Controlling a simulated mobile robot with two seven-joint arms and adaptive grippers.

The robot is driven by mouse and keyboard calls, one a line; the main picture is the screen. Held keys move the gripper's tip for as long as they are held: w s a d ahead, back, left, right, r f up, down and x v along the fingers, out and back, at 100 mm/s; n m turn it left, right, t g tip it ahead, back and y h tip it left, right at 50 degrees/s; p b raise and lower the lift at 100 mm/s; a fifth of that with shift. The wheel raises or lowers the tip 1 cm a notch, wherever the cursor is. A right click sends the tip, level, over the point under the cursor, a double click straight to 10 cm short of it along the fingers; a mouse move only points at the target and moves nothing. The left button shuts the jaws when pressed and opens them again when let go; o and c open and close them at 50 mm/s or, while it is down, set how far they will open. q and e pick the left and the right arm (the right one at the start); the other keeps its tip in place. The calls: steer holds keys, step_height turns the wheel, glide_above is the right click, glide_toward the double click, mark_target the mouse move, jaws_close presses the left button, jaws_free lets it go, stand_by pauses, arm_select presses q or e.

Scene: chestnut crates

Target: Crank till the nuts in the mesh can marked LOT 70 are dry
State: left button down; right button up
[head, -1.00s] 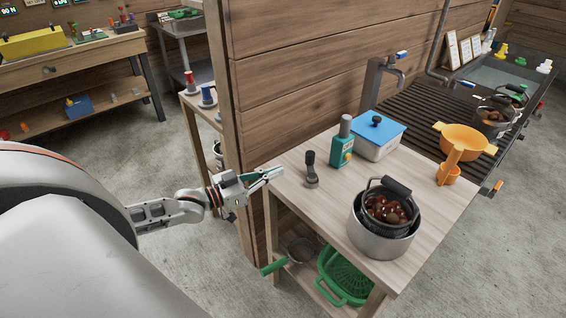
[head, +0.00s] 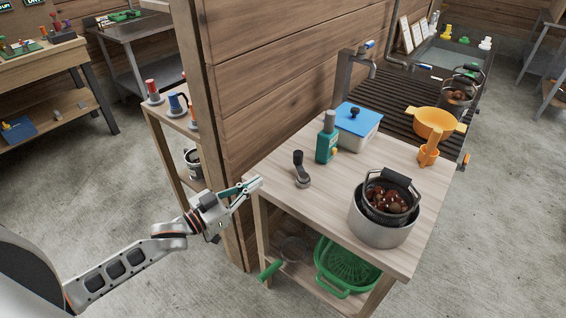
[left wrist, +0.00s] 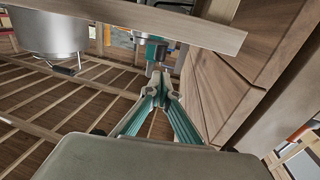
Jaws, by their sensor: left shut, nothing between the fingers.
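A dark mesh can (head: 402,208) with a black handle holds glossy brown nuts (head: 388,198). It sits inside a steel pot (head: 378,234) on the wooden table. Another dark mesh can (head: 456,98) with nuts stands at the back by the sink. I cannot read a lot mark on either can. A grey crank-like piece (head: 302,180) with a black knob stands on the table's left part. My left gripper (head: 258,183) is shut and empty at the table's left corner. Its teal fingers meet in the left wrist view (left wrist: 160,80). My right gripper is not in view.
On the table (head: 345,205) are a teal bottle (head: 326,143), a blue-lidded box (head: 357,128) and an orange holder (head: 428,152). An orange colander (head: 436,122) rests behind. A green basket (head: 345,265) lies on the shelf below. A wooden wall (head: 265,70) rises behind.

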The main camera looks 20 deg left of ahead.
mark_target(295, 158)
arm_select(q)
steer(key=x, duration=1.2)
steer(key=shift+w+d, duration=0.15)
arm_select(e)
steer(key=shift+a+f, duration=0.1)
arm_select(q)
steer(key=shift+h, duration=0.3)
steer(key=shift+w+m+g, duration=0.15)
steer(key=shift+m+g, duration=0.15)
steer(key=shift+h, duration=0.3)
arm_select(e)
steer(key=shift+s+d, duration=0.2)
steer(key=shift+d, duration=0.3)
